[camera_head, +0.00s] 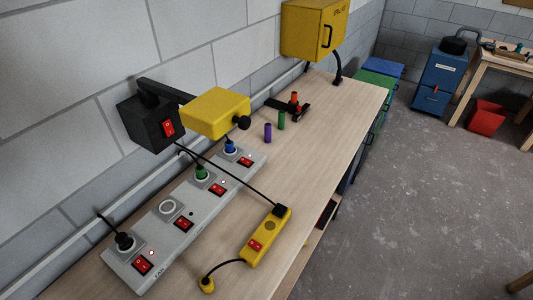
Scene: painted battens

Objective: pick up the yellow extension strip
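The yellow extension strip (262,242) lies on the wooden workbench (335,120), near its front edge and to the right of the long grey socket panel. It has a red switch on its lower part and a round socket above that. A black plug (281,210) sits at its far end, with a black cable running up and left towards the black box on the wall. A short black cable leaves its near end and runs to a small yellow plug (207,285) lying on the bench. Neither of my grippers shows in the head view.
The grey socket panel (181,245) holds black, green and blue plugs, with one empty socket. A black box (148,124) and yellow box (214,112) overhang the bench. Purple (267,132) and green (281,120) cylinders stand farther back. Bench right of the strip is narrow.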

